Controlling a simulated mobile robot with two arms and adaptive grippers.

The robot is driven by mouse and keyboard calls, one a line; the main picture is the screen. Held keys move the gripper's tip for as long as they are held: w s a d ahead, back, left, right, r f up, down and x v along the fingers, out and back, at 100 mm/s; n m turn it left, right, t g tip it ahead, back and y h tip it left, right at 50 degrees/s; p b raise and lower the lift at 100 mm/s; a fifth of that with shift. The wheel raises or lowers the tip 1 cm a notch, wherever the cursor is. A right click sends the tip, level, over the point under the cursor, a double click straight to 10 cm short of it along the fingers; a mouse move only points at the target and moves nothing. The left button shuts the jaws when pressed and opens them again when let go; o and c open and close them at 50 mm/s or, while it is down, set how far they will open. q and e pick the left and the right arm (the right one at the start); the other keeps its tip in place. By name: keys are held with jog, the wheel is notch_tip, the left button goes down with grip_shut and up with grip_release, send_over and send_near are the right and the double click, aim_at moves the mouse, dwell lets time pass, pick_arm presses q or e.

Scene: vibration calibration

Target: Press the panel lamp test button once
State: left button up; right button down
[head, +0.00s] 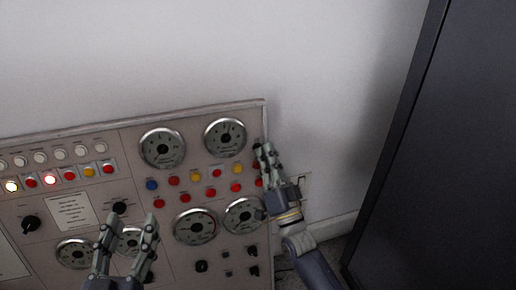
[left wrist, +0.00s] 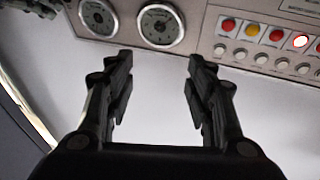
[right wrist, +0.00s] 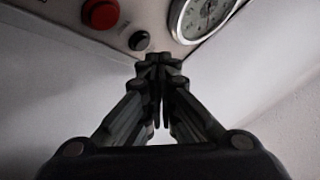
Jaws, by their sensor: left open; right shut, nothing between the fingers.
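The grey control panel (head: 100,135) carries rows of buttons, lamps and gauges. No readable label tells which one is the lamp test button. My right gripper (head: 265,150) is shut and empty at the panel's upper right edge, beside a round gauge (head: 225,138). In the right wrist view, its fingertips (right wrist: 158,65) appear just below a small black button (right wrist: 139,40); I cannot tell whether they touch. A larger red button (right wrist: 100,13) is up and left of it. My left gripper (head: 128,225) is open and empty in front of the panel's lower middle; its fingers also show in the left wrist view (left wrist: 160,70).
Red, yellow and blue buttons (head: 195,177) sit below the upper gauges. At left, white buttons (head: 61,154) run above a coloured row with a lit red one (head: 50,180). A dark cabinet (head: 445,150) stands at right. The pale wall (head: 330,90) between is bare.

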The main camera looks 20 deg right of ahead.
pick_arm(q)
jog(key=shift+r, duration=0.15)
pick_arm(e)
jog(key=shift+w, duration=0.2)
pick_arm(q)
jog(key=shift+s+d+r+t, duration=0.1)
jog(key=shift+s+r+t, duration=0.05)
jog(key=shift+r+t, duration=0.4)
pick_arm(e)
jog(key=shift+w, duration=0.25)
pick_arm(q)
jog(key=shift+s+r+t+h+b, duration=0.2)
jog(key=shift+r+t+h+b, duration=0.2)
jog(key=shift+r, duration=0.65)
pick_arm(e)
jog(key=shift+w+f, duration=0.15)
jog(key=shift+w, duration=0.25)
pick_arm(q)
jog(key=shift+d, duration=0.1)
pick_arm(e)
jog(key=shift+s, duration=0.1)
pick_arm(q)
notch_tip(320, 180, down, 6)
jog(key=g+y+p, duration=0.1)
jog(key=g, duration=0.2)
jog(key=shift+w+a+y, duration=0.3)
jog(key=shift+w+a, duration=0.05)
pick_arm(e)
jog(key=shift+s, duration=0.7)
